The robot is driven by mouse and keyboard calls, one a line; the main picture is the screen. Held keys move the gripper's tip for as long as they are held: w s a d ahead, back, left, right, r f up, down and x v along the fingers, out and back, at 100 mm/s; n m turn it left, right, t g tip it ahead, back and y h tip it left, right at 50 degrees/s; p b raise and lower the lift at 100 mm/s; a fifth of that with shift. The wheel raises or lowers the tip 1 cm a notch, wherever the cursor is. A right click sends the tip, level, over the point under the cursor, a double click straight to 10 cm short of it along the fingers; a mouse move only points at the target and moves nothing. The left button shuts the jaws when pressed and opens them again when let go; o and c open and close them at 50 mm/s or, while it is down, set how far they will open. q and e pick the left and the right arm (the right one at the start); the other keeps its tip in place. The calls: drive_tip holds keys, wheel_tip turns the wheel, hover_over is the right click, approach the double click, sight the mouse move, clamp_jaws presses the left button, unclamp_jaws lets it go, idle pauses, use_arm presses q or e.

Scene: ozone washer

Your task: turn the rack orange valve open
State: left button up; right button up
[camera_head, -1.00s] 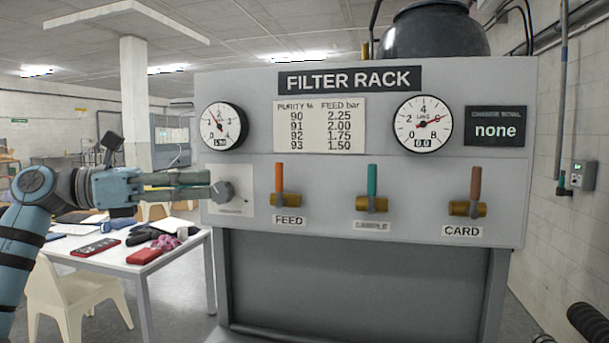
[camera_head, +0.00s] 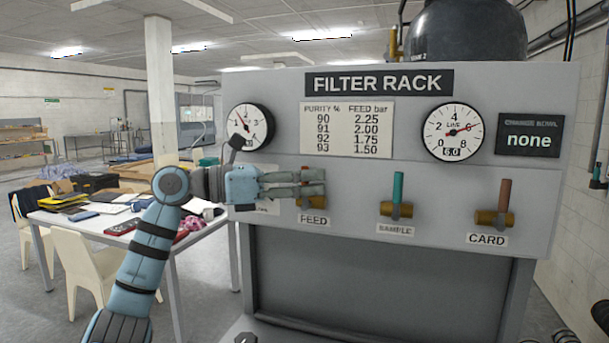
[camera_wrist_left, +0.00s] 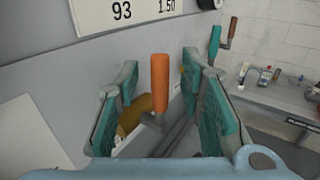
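The orange valve is the FEED valve on the filter rack. Its upright orange handle (camera_wrist_left: 160,82) shows in the left wrist view, with its brass body (camera_wrist_left: 134,115) behind the left finger. In the head view my gripper hides most of the handle, and part of the brass body (camera_head: 313,203) shows above the FEED label. My left gripper (camera_head: 320,183) is open in front of the valve. In the left wrist view the handle stands between its two teal-padded fingers, with a gap on each side. My right gripper is not clearly in view.
The teal SAMPLE handle (camera_head: 398,187) and brown-orange CARD handle (camera_head: 504,195) stand upright to the right. Two gauges and a label sit above on the panel. A cluttered white table (camera_head: 107,225) and chairs stand at the left.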

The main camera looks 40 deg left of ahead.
use_arm(q)
drive_tip(key=shift+s, duration=0.1)
clamp_jaws()
